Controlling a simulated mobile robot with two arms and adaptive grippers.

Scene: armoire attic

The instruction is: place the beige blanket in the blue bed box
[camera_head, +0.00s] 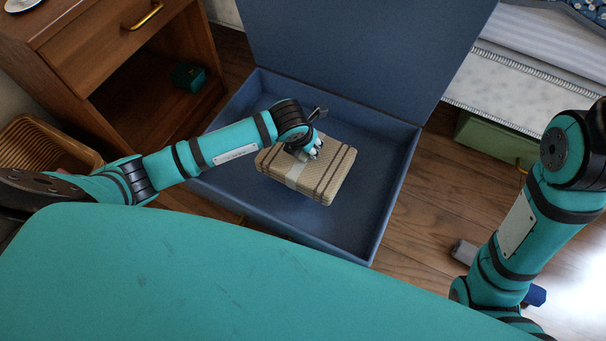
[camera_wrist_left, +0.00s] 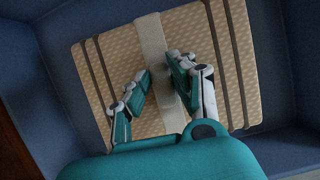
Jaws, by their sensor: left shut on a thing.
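The beige blanket (camera_head: 332,177) is a folded bundle with dark stripes and a pale band around its middle. It is over the open blue bed box (camera_head: 398,190), within its walls in the head view. My left gripper (camera_head: 308,152) is on top of the blanket. In the left wrist view, the left gripper (camera_wrist_left: 163,82) has its fingers on either side of the pale band of the blanket (camera_wrist_left: 105,75), shut on it. The blue box floor and walls (camera_wrist_left: 50,75) surround the blanket there. I cannot tell whether the blanket touches the box floor. My right gripper is out of view.
The box lid (camera_head: 365,45) stands open at the back. A wooden nightstand (camera_head: 95,50) is at the left, with a small green box (camera_head: 189,77) on its shelf. A wicker basket (camera_head: 45,150) is at far left. A bed (camera_head: 530,75) is at the upper right. Wooden floor (camera_head: 440,195) lies right of the box.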

